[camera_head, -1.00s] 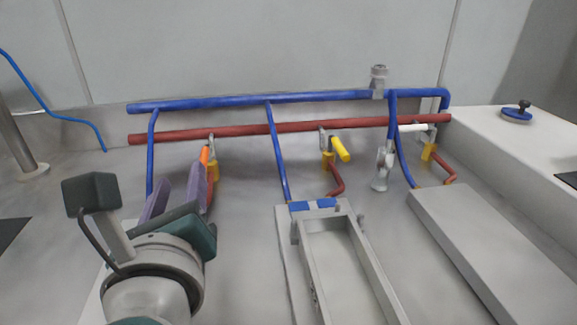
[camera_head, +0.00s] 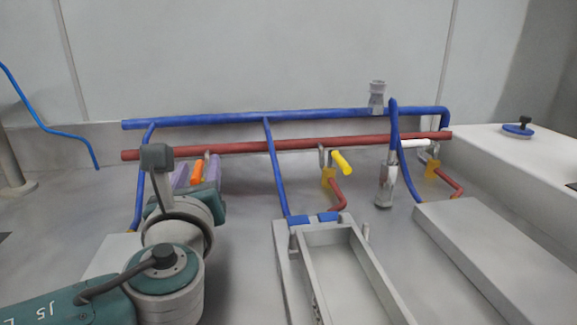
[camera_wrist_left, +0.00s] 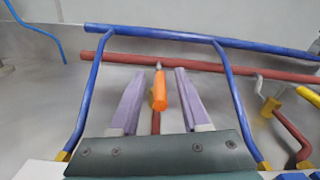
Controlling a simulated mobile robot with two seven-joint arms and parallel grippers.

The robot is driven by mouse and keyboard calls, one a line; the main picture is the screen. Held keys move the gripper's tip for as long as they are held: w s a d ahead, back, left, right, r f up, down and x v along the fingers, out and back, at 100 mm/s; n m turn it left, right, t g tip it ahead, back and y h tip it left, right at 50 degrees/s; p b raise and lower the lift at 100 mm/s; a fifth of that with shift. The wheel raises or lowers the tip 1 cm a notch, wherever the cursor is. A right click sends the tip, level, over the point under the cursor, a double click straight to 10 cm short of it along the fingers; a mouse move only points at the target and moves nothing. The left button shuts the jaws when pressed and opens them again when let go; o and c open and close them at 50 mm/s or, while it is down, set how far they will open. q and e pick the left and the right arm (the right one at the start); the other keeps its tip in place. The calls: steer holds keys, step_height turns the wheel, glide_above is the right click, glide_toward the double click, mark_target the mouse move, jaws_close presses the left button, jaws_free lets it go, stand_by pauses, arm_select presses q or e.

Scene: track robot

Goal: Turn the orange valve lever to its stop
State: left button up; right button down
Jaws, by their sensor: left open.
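The orange valve lever (camera_head: 197,173) sits on a valve at the left of the red pipe. My left gripper (camera_head: 197,165) is open, with one purple finger on each side of the lever. In the left wrist view the lever (camera_wrist_left: 160,92) points toward the camera between the open fingers (camera_wrist_left: 160,74), with a visible gap to each one. The lever's valve body is mostly hidden behind my gripper in the head view. My right gripper is not in view.
A blue pipe (camera_head: 315,115) and a red pipe (camera_head: 300,143) run along the back. A yellow lever (camera_head: 342,163) and a white lever (camera_head: 414,143) are to the right. A grey frame (camera_head: 285,265) and a flat grey block (camera_head: 490,245) lie in front.

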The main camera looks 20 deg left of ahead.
arm_select(q)
steer(key=shift+c, duration=0.4)
jaws_close()
stand_by(1.0)
